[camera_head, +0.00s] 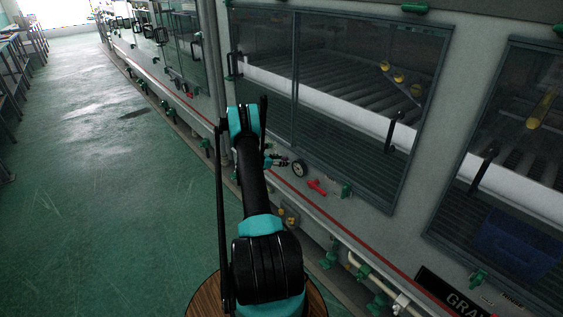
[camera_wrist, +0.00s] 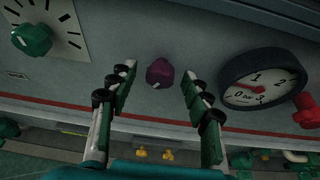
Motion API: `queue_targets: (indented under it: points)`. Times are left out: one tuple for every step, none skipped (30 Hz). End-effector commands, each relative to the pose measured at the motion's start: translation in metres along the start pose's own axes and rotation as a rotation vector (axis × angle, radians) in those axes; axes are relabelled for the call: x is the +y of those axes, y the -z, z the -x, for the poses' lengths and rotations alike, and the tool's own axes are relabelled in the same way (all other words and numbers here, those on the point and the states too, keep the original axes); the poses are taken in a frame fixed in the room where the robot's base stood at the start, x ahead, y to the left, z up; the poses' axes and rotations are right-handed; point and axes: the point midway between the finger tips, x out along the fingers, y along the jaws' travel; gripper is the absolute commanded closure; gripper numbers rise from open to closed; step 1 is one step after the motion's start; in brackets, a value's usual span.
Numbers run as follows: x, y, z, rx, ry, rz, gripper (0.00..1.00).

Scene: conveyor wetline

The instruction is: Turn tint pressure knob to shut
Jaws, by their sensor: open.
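In the wrist view a small dark purple knob (camera_wrist: 160,73) with a light pointer mark sits on the grey panel. I cannot read a label that names it as the tint pressure knob. My gripper (camera_wrist: 158,76) is open, with one finger on each side of the purple knob and visible gaps between fingers and knob. A round pressure gauge (camera_wrist: 258,88) is right of the knob, its dial marked 0, 1 and 2 bar. In the head view my gripper (camera_head: 276,161) is beside the machine's panel, left of the gauge (camera_head: 299,169); the purple knob cannot be made out there.
A green dial knob (camera_wrist: 33,39) is left on the panel. A red handle (camera_wrist: 306,109) is right of the gauge; it also shows in the head view (camera_head: 317,187). Green valves and pipes (camera_head: 363,272) run below the panel. Green floor (camera_head: 100,200) lies open left.

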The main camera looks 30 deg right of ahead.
Motion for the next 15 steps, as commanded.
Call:
queue_targets:
  points:
    - [0.0, 0.0, -0.0007, 0.0, 0.0, 0.0, 0.51]
    - [0.0, 0.0, -0.0008, 0.0, 0.0, 0.0, 0.51]
    - [0.0, 0.0, -0.0008, 0.0, 0.0, 0.0, 0.51]
    - [0.0, 0.0, -0.0008, 0.0, 0.0, 0.0, 0.51]
    - [0.0, 0.0, -0.0008, 0.0, 0.0, 0.0, 0.51]
    - [0.0, 0.0, -0.0007, 0.0, 0.0, 0.0, 0.51]
    - [0.0, 0.0, -0.0007, 0.0, 0.0, 0.0, 0.51]
    - [0.0, 0.0, -0.0007, 0.0, 0.0, 0.0, 0.54]
    - [-0.0001, 0.0, -0.0007, 0.0, 0.0, 0.0, 0.59]
    - [0.0, 0.0, -0.0006, 0.0, 0.0, 0.0, 0.63]
    - [-0.0001, 0.0, -0.0006, 0.0, 0.0, 0.0, 0.67]
    - [0.0, 0.0, -0.0006, 0.0, 0.0, 0.0, 0.72]
    - [-0.0001, 0.0, -0.0006, 0.0, 0.0, 0.0, 0.76]
    - [-0.0001, 0.0, -0.0006, 0.0, 0.0, 0.0, 0.79]
    - [-0.0001, 0.0, -0.0005, 0.0, 0.0, 0.0, 0.84]
